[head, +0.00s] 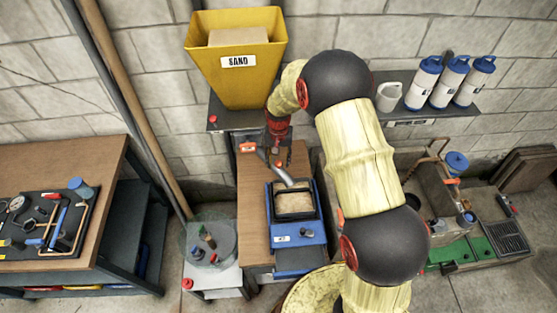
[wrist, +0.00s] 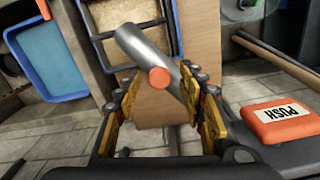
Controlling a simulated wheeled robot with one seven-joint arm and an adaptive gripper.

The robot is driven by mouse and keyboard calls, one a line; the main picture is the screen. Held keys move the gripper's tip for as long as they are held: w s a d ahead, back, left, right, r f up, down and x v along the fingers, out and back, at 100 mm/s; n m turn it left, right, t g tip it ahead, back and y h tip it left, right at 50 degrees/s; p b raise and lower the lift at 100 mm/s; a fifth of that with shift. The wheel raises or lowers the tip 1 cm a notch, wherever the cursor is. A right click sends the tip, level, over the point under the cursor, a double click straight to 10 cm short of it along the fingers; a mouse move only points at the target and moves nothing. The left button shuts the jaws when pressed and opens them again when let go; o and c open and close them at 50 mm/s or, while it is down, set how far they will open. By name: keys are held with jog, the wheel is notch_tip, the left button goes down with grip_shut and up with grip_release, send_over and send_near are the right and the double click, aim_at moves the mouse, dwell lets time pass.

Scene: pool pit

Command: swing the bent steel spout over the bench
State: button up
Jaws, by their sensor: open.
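The bent steel spout (head: 284,174) is a grey tube above the wooden bench (head: 254,205) in the head view, its lower end near the blue-framed tray of sand (head: 295,200). In the wrist view the spout (wrist: 134,45) runs diagonally and carries an orange round knob (wrist: 159,77). My gripper (wrist: 162,90) is open, with a yellow-padded finger on each side of the spout and knob. I cannot tell whether either finger touches it. In the head view my gripper (head: 279,142) is small and partly hidden by my arm.
An orange PUSH block (wrist: 284,120) sits close to my right finger. A yellow SAND hopper (head: 236,65) stands behind the bench. A round clear container (head: 209,240) is left of it. A tool table (head: 100,165) stands further left; bottles (head: 451,80) line a shelf at right.

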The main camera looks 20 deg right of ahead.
jog(key=shift+c, duration=1.2)
jog(key=c, duration=0.7)
grip_shut()
